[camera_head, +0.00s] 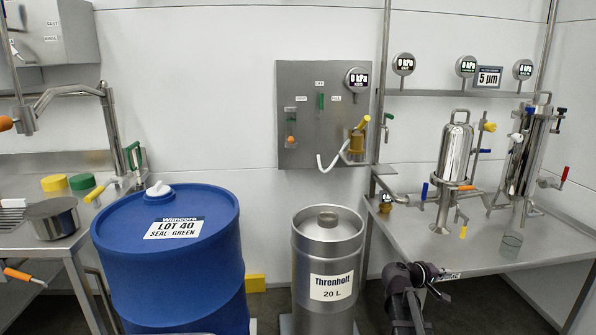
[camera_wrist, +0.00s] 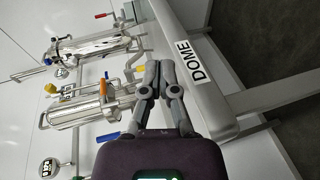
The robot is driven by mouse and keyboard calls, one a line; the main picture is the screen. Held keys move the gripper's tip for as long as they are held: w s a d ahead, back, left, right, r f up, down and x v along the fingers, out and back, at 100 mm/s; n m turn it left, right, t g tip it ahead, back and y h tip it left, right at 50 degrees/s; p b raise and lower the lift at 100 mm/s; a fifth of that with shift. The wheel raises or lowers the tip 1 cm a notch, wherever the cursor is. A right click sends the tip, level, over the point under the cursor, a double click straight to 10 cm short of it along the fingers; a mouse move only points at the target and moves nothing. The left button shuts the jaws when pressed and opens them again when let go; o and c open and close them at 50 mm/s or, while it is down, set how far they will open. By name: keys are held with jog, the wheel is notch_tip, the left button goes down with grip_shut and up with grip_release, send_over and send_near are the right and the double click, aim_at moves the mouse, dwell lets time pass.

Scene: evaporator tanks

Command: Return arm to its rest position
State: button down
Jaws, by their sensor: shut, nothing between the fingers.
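In the head view my gripper (camera_head: 436,276) is at the bottom right, in front of the front edge of the steel table (camera_head: 470,225). It looks folded low, beside the Threnholt keg (camera_head: 331,286). In the wrist view my gripper (camera_wrist: 152,75) has its two fingers together at the tips, with nothing seen between them. The table's front frame, with a DOME label (camera_wrist: 190,62), runs close beside the fingers in that view. I cannot tell whether they touch it.
A blue LOT 40 drum (camera_head: 170,265) stands at the left. Two steel filter housings (camera_head: 456,150) with coloured valve handles stand over the right table. A grey panel (camera_head: 310,85) with gauge and hose hangs on the wall.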

jog(key=s+a+f+m+g+y+p, duration=0.1)
jog(key=s+a+f+y+p, duration=0.15)
jog(key=s+a+y, duration=0.5)
jog(key=s+a+f+m+g+y+p, duration=0.15)
jog(key=s+a+p, duration=0.25)
jog(key=a, duration=0.6)
jog(key=s+a+f+g+y+p, duration=0.1)
jog(key=s+a+g+y+p, duration=0.15)
jog(key=s+a+y, duration=0.45)
notch_tip(320, 180, up, 38)
jog(key=w+h+p, duration=0.1)
jog(key=w+p, duration=0.1)
jog(key=p, duration=3.5)
jog(key=shift+a+f+t+p, duration=0.2)
jog(key=shift+a+t+p, duration=0.15)
jog(key=shift+a, duration=0.1)
